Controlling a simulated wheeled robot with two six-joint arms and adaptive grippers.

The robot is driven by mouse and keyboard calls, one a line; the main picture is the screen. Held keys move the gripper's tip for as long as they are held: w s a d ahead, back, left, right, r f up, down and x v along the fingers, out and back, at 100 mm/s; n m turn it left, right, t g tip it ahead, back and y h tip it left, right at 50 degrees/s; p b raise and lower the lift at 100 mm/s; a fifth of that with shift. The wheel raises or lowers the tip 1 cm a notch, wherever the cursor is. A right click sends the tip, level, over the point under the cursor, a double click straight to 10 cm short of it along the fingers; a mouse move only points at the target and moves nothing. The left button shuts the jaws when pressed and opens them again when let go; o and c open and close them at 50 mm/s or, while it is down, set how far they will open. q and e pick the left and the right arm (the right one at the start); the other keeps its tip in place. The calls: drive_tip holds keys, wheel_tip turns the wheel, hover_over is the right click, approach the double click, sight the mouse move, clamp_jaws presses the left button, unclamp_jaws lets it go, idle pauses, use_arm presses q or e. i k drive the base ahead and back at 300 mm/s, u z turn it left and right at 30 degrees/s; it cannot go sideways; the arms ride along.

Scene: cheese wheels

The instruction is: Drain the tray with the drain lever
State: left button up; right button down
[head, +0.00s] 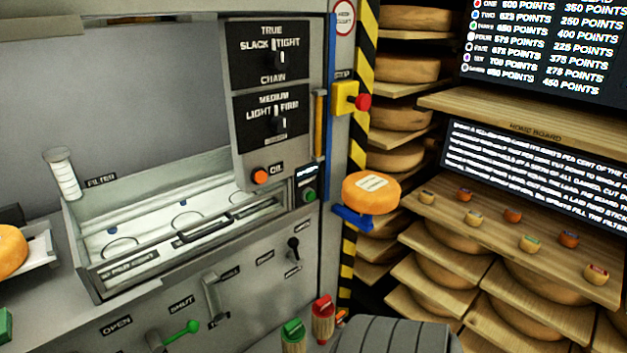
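A long rectangular metal tray (108,283) is set in the grey machine at left. Its floor looks pale, with dark ring shapes and a dark grated strip near the front edge. On the panel below are a green-tipped lever (182,334) between labels that read OPEN and SHUT, a grey upright handle (212,298), and a small black-knobbed lever (294,247). The small labels are too blurred to tell which lever is the drain lever. Neither of my grippers is in view.
A white cylindrical handle (65,178) stands by the tray's left corner, near a FILTER label. A control box (270,90) overhangs the tray's right end. Red (323,315) and green (293,330) topped objects stand at bottom centre. Shelves of cheese wheels fill the right.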

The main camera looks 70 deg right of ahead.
sight(293, 256)
drive_tip(key=k, duration=0.5)
drive_tip(key=z, duration=0.8)
drive_tip(key=i, duration=0.5)
drive_tip(key=u, duration=0.05)
